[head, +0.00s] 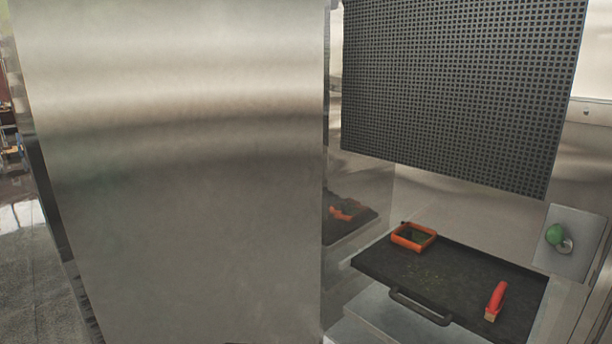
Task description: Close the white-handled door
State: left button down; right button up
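A large brushed-steel panel (185,170) fills the left half of the head view, close to me. It may be the door or the side of the machine; I cannot tell which. No white handle shows in this view. To its right, the inside of a metal machine is exposed, with a black tray (440,280) in it. Neither of my grippers is in view.
A dark perforated panel (460,90) hangs above the tray. On the tray are an orange-rimmed box (413,237) and a red-handled tool (496,300). A green knob (556,235) sits at the right. Grey floor (30,270) shows at far left.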

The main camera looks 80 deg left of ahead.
aim_at(177, 152)
jog(key=k+j+u, duration=0.2)
jog(key=k+j, duration=1.2)
jog(key=j, duration=0.3)
jog(key=k+j+u, duration=0.15)
jog(key=j, duration=0.3)
jog(key=k+j, duration=0.1)
jog(key=j, duration=0.35)
jog(key=k+j+u, duration=0.1)
jog(key=j, duration=0.35)
jog(key=k+j, duration=0.1)
jog(key=j, duration=0.35)
jog(key=u, duration=0.05)
